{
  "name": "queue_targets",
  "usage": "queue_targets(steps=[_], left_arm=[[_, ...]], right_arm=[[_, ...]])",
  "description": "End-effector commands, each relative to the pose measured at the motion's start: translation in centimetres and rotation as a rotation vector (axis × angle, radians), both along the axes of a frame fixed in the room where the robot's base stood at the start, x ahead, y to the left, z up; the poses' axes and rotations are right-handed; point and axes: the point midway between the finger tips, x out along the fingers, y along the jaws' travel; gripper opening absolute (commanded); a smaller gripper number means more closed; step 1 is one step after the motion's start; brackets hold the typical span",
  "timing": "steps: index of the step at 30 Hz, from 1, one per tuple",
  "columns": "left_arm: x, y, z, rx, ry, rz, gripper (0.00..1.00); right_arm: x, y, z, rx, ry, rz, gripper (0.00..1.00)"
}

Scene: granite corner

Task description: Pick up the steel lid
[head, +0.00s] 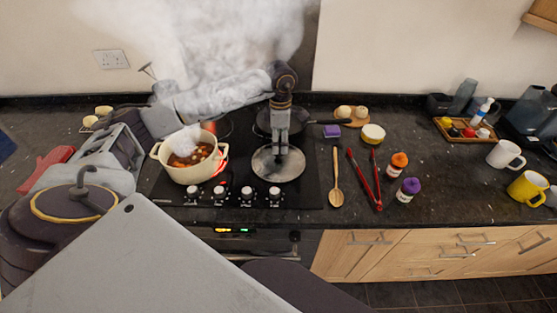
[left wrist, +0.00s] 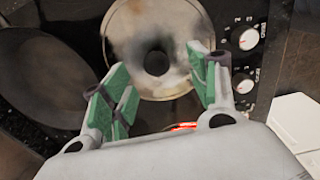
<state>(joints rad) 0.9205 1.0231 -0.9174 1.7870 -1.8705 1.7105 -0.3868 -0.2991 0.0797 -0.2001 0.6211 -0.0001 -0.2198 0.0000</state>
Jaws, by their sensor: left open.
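The steel lid (head: 279,164) is round and shiny and lies flat on the front right of the black hob. In the left wrist view the lid (left wrist: 152,30) shows its dark round knob (left wrist: 157,62) near the middle. My left gripper (head: 282,148) is above the lid, pointing down, and hides part of it and its knob in the head view. In the left wrist view the left gripper (left wrist: 162,95) is open and empty, with green pads on either side of the knob's line. I cannot tell its exact height above the knob. My right gripper is not in view.
A cream pot of stew (head: 189,160) steams left of the lid, and the steam hides part of my arm. A dark frying pan (head: 277,121) sits behind the lid. A wooden spoon (head: 336,180) and red tongs (head: 365,180) lie to the right. Knobs (head: 275,194) line the hob's front.

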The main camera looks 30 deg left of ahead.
Motion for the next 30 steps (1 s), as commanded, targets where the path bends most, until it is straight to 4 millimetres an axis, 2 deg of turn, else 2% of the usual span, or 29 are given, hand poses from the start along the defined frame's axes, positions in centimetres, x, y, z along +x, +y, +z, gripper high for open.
queue_targets(steps=[11,24,30], left_arm=[[0.0,0.1,-0.3,0.000,0.001,0.001,0.60],[0.3,0.8,-4.4,0.000,0.002,0.001,0.60],[0.3,0.8,-5.2,0.000,0.001,0.000,0.60]], right_arm=[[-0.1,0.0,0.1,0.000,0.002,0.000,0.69],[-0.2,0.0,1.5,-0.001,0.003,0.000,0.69],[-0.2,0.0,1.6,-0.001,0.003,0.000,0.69]])
